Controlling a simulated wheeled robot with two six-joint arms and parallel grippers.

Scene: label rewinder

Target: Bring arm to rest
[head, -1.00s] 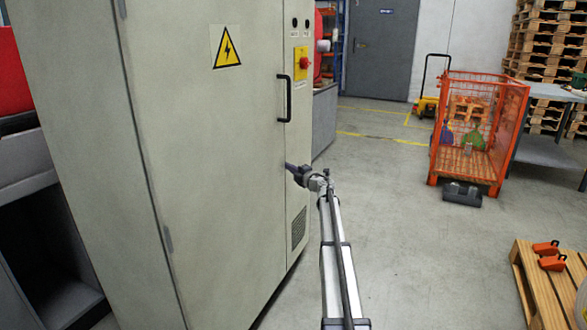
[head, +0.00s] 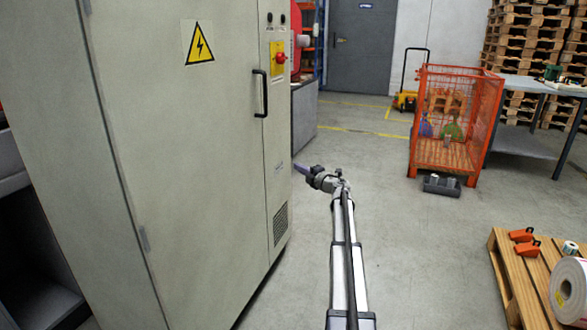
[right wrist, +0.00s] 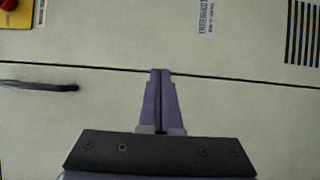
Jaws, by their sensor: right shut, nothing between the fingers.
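My right arm reaches forward from the bottom of the head view. Its right gripper (head: 301,170) is beside the lower right part of the grey cabinet door, below the black handle. In the right wrist view the two purple fingers of the right gripper (right wrist: 161,74) are together with nothing between them. They point toward the cabinet front; whether they touch it I cannot tell. My left gripper is in neither view.
The grey cabinet (head: 185,150) with a black handle (head: 261,93) and red switch (head: 281,58) stands close on the left. An orange mesh cage (head: 455,125) stands farther back. A wooden pallet (head: 520,275) with a label roll (head: 569,289) is at lower right. Grey floor between is open.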

